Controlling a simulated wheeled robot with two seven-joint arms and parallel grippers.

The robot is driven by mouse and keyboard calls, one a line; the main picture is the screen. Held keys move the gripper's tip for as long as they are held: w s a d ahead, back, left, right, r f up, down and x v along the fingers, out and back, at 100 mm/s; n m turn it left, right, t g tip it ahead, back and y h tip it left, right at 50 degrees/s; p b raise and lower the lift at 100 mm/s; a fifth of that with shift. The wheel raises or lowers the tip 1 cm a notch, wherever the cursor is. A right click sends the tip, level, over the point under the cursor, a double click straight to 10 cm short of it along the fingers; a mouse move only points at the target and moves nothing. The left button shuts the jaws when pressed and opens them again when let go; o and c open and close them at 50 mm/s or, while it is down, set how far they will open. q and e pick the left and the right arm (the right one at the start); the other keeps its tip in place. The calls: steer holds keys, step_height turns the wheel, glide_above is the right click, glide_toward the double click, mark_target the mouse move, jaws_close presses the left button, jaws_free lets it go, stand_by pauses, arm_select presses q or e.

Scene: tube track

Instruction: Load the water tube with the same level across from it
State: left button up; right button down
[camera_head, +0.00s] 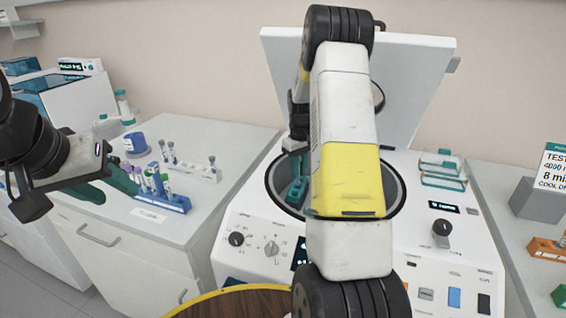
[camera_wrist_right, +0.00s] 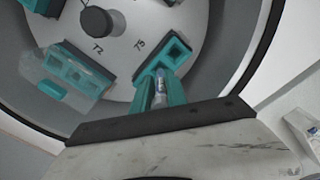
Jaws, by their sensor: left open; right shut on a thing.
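My right gripper (camera_wrist_right: 161,92) is shut on a slim clear tube (camera_wrist_right: 160,86), down inside the open centrifuge (camera_head: 404,192). The tube is at the near end of a teal bucket (camera_wrist_right: 174,55) by the rotor mark T3. I cannot tell whether it is in a hole; its liquid level is unclear. Another teal bucket (camera_wrist_right: 82,72) lies by T2. In the head view, my right arm hides much of the bowl and the held tube. My left gripper (camera_head: 106,186) is open and empty, left of a blue rack (camera_head: 176,204) with several tubes, some purple-capped.
A white rack (camera_head: 203,172) with grey-capped tubes stands behind the blue rack. The raised centrifuge lid (camera_head: 420,80) rises behind my right arm. A teal-framed clear holder (camera_head: 443,172) sits on the centrifuge top. An orange rack (camera_head: 545,248) and grey block (camera_head: 540,200) are at right.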

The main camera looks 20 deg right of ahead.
mark_target(298, 185)
steer(key=shift+f, duration=0.45)
steer(key=shift+f, duration=0.25)
steer(key=shift+f, duration=0.2)
stand_by(0.5)
steer(key=shift+f, duration=1.3)
steer(key=c, duration=1.3)
jaws_free()
steer(key=shift+o, duration=0.2)
steer(key=shift+r, duration=0.1)
step_height(298, 185, up, 8)
steer(key=shift+f, duration=0.15)
